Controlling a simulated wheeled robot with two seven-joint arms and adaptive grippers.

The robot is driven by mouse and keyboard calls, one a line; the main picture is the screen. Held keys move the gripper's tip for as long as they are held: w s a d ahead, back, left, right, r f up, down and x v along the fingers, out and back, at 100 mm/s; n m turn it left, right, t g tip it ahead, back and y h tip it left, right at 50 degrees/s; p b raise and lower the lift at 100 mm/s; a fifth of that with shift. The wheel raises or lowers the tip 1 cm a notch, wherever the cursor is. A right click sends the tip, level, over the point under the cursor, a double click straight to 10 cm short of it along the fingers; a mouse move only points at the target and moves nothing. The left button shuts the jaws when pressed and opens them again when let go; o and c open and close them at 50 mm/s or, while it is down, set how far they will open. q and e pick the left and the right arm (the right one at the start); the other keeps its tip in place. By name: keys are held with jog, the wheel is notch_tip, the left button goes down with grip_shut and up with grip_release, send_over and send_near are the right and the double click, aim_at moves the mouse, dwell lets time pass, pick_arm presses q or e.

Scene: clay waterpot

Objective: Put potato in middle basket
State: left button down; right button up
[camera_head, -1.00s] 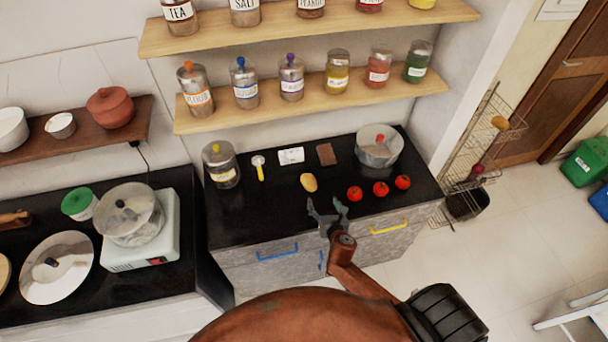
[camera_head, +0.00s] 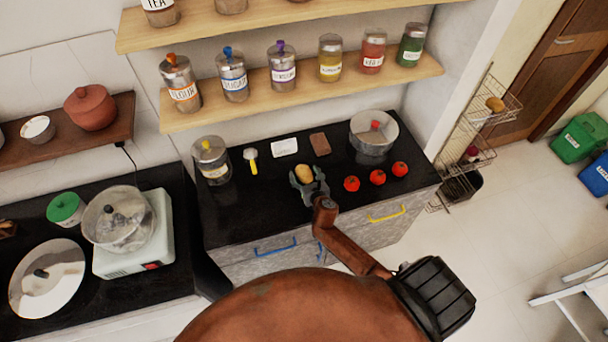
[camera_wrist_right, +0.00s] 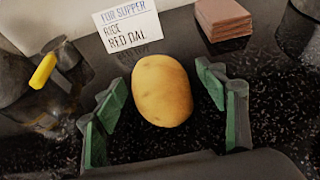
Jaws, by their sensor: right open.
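A yellow-brown potato (camera_head: 304,173) lies on the black counter, and it also shows in the right wrist view (camera_wrist_right: 162,90). My right gripper (camera_head: 308,184) is open around it, with one green-padded finger on each side. In the right wrist view the fingers (camera_wrist_right: 165,108) stand apart from the potato, with a gap on both sides. A wire basket rack (camera_head: 468,140) stands at the right beyond the counter; a potato-like item (camera_head: 495,104) sits in its top basket and a dark red item (camera_head: 472,153) sits lower. My left gripper is not in view.
Several red tomatoes (camera_head: 377,177) lie right of the gripper. Shelves with jars hang above.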

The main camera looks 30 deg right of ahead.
jog(key=c, duration=1.5)
